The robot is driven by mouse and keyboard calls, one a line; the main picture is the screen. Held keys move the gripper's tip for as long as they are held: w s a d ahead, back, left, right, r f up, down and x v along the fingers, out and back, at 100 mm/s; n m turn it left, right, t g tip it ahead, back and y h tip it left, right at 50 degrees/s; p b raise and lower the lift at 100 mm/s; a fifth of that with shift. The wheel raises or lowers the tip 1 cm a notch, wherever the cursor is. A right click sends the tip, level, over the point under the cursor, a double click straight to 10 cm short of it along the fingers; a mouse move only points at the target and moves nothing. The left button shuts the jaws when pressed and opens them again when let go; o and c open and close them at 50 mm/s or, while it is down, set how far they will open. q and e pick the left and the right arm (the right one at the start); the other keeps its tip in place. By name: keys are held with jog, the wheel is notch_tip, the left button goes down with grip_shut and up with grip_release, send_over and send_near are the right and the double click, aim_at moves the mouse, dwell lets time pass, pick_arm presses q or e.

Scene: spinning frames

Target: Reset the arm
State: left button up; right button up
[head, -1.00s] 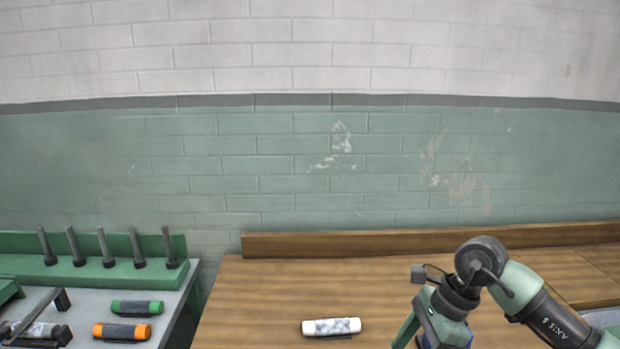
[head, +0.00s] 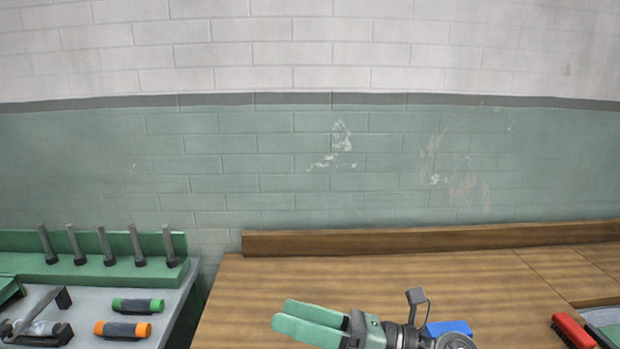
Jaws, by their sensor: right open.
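My right gripper (head: 282,314) is low in the head view, over the front of the wooden table (head: 400,272). Its two green fingers point left and are open. I see nothing between them. A white spool that lay on the table is not visible now; the gripper covers that spot. My left gripper is not in view.
At left, a grey and green frame (head: 180,283) has several upright spindles. A green-ended spool (head: 137,305) and an orange-ended spool (head: 122,329) lie on it. A red object (head: 572,330) is at the lower right. The table's back half is clear.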

jog(key=w+d+m+t+h, duration=0.5)
jog(key=d+m+t+h, duration=0.4)
jog(key=m+t, duration=0.95)
jog(key=s+d+f+m+g+h, duration=0.3)
jog(key=d+f+m+g+h, duration=0.3)
jog(key=f+m, duration=0.4)
jog(key=s+d+f+m+g+h, duration=0.3)
jog(key=d+f+m+g+h, duration=0.15)
jog(key=d+f+m, duration=0.4)
jog(key=s+a+f+m+g, duration=0.1)
jog(key=s+f+m+g, duration=0.25)
jog(key=s+f, duration=0.5)
jog(key=s+f+m+g, duration=0.3)
jog(key=s+f+g, duration=0.2)
jog(key=s, duration=0.7)
notch_tip(320, 180, down, 30)
jog(key=s+g+b, duration=0.1)
jog(key=g+b, duration=0.1)
jog(key=b, duration=0.3)
jog(key=s+d+f+b, duration=0.1)
jog(key=s+f+b, duration=0.1)
jog(key=s+f, duration=0.7)
jog(key=s+d+f+b, duration=0.2)
jog(key=s+f, duration=0.6)
jog(key=f, duration=0.5)
jog(key=shift+s+f+g+b, duration=0.3)
jog(key=shift+s+g+b, duration=0.15)
jog(key=shift+b, duration=0.1)
